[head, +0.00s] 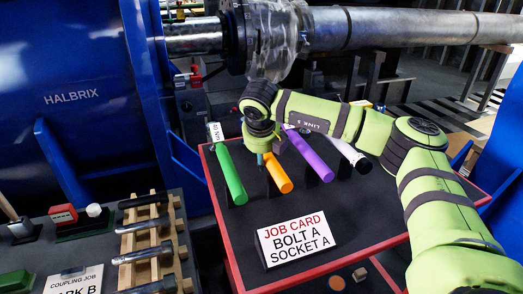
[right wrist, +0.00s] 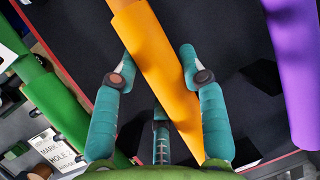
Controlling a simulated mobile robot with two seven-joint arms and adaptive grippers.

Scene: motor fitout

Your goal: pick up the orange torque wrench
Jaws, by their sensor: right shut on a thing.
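The orange torque wrench (head: 279,174) lies between the green and purple wrenches on the black, red-edged tray table, its orange handle angled toward the job card. My right gripper (head: 264,152) comes down on it from above and hides its far part. In the right wrist view, the orange handle (right wrist: 165,75) runs diagonally between the teal fingers of my right gripper (right wrist: 157,62), which are shut on it. I cannot tell whether it is clear of its rest. My left gripper is not in view.
A green wrench (head: 230,175) is close on the left, a purple wrench (head: 311,156) close on the right, and a black-and-white one (head: 346,152) beyond. A wooden rack (head: 185,240) with dark-handled tools is at left.

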